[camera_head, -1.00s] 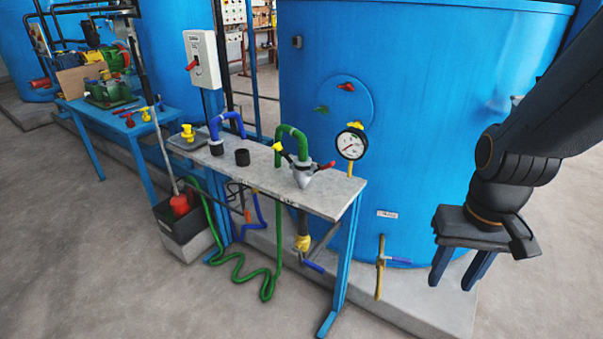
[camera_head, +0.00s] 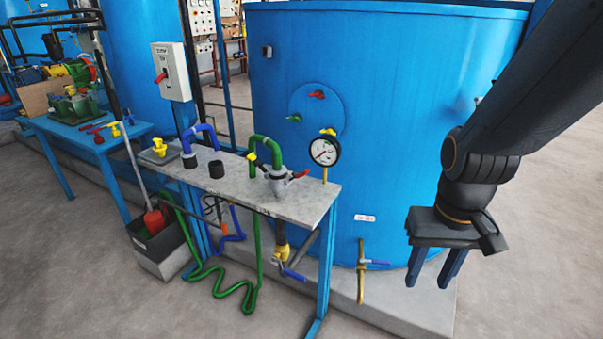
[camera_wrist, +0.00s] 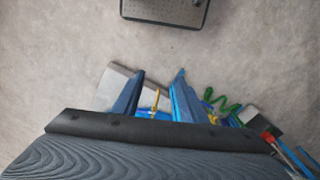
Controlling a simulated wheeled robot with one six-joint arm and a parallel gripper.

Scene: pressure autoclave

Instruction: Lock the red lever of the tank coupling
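The grey coupling (camera_head: 278,183) sits on the bench top at the foot of a green hose (camera_head: 266,143). Its red lever (camera_head: 300,173) sticks out to the right, and a black lever with a yellow end (camera_head: 252,157) sticks out to the left. The lever's exact seating is too small to tell. My gripper (camera_head: 433,280) hangs in the air right of the bench, in front of the blue tank, well apart from the coupling. Its fingers point down, open and empty. They also show apart in the wrist view (camera_wrist: 157,88); I cannot make out the coupling there.
A pressure gauge (camera_head: 324,151) stands at the bench's right end. The bench top (camera_head: 235,185) also carries a blue hose (camera_head: 198,134) and a black cup (camera_head: 216,169). The large blue tank (camera_head: 390,100) stands behind. The right floor is clear.

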